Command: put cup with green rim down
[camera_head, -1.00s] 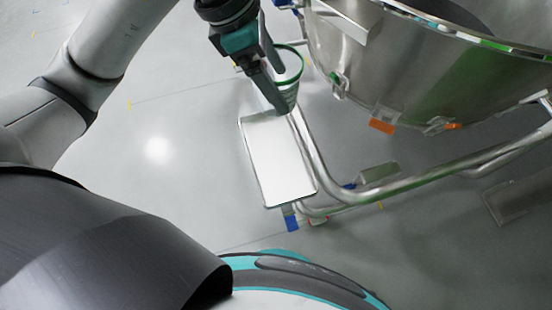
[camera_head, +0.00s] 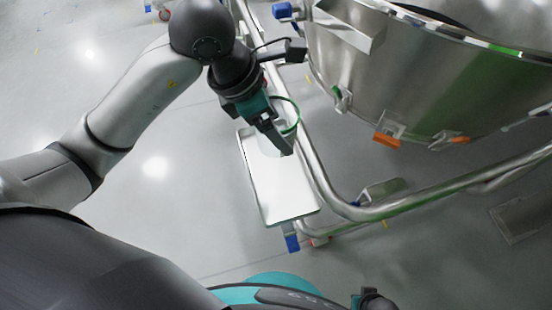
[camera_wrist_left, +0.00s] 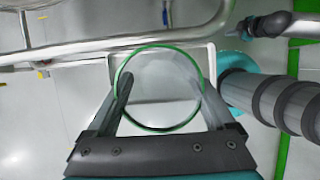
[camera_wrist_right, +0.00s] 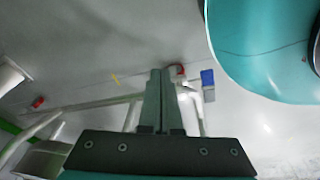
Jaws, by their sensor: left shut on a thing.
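The cup with the green rim (camera_head: 293,117) is in my left gripper (camera_head: 284,143), which is shut on it. In the left wrist view the cup's round green rim (camera_wrist_left: 160,131) shows between the two fingers (camera_wrist_left: 160,88), and I look down into its clear body. The cup is over the far end of a white rectangular tray-like surface (camera_head: 281,190); I cannot tell whether its base touches.
A large steel vessel (camera_head: 400,75) stands at the right. A bent steel tube frame (camera_head: 420,208) runs beside the white surface and under the vessel. Blue and red caster parts (camera_head: 292,243) show below it. The grey floor at the left (camera_head: 140,215) is clear.

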